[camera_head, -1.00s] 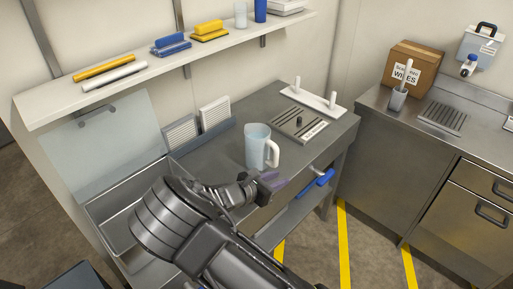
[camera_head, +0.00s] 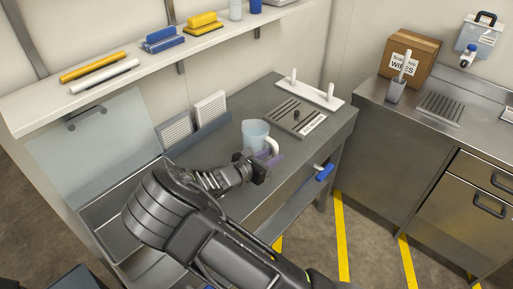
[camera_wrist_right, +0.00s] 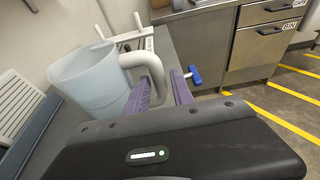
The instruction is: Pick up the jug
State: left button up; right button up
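The jug (camera_head: 255,134) is pale, translucent and blue-white, with a thick white handle. It stands upright on the steel counter (camera_head: 235,195). My right gripper (camera_head: 268,159) is at the jug's handle side, its purple fingers partly covering the handle in the head view. In the right wrist view the jug (camera_wrist_right: 92,80) is at the left. Its handle (camera_wrist_right: 146,66) reaches down between the two spread fingers of the right gripper (camera_wrist_right: 162,88). The gripper looks open, with a gap beside the handle; whether a finger touches it I cannot tell. My left gripper is out of view.
A drying rack with white panels (camera_head: 210,109) stands left of the jug. A slotted plate (camera_head: 290,116) and a white pegged base (camera_head: 318,93) lie behind it. A blue-handled valve (camera_head: 324,172) sticks out at the counter's front. A shelf (camera_head: 125,83) runs above.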

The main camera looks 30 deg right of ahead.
jog(key=shift+p+x, duration=0.8)
jog(key=shift+x, duration=1.8)
jog(key=shift+w+r, duration=0.1)
grip_shut()
jog(key=shift+r, duration=0.1)
